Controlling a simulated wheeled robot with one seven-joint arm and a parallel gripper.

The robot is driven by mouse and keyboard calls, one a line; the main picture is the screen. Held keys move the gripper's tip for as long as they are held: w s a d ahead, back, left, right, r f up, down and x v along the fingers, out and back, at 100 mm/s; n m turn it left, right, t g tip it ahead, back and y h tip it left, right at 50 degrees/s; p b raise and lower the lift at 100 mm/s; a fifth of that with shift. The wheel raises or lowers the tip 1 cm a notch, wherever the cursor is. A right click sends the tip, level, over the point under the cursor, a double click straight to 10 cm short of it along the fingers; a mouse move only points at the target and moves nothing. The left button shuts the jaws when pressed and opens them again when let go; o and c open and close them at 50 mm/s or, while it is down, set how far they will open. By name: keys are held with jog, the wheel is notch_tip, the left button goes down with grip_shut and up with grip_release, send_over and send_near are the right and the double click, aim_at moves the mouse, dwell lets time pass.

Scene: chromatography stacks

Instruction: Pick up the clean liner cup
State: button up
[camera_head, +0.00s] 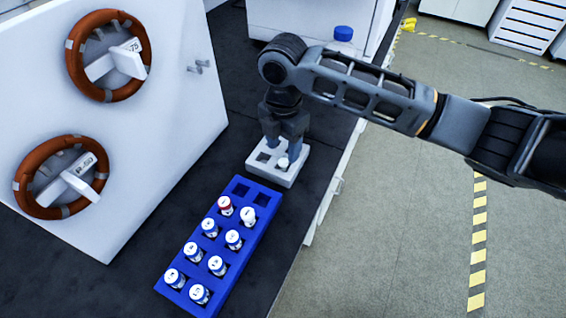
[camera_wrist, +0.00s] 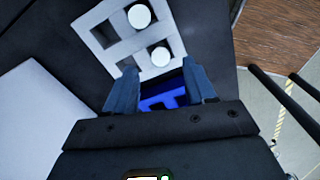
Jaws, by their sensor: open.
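A small light-grey rack (camera_head: 288,178) with square pockets stands on the dark bench. One white round-topped cup (camera_head: 283,162) shows in it in the head view. The wrist view shows the rack (camera_wrist: 103,15) with two white round tops in it, a farther one (camera_wrist: 139,16) and a nearer one (camera_wrist: 160,56). I cannot tell which is the clean liner cup. My gripper (camera_head: 284,146) points down over the rack, hiding part of it. In the wrist view its fingers (camera_wrist: 159,72) are apart with nothing held, just short of the nearer white top.
A blue rack (camera_head: 243,252) with several capped vials, one red-topped, stands nearer me; its far pockets are empty. A white cabinet (camera_head: 140,150) with two orange-ringed dials stands left. A blue-capped bottle (camera_head: 343,44) is behind my arm. The bench edge lies right of the racks.

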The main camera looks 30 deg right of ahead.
aim_at(283, 159)
jog(key=shift+f, duration=1.75)
grip_shut()
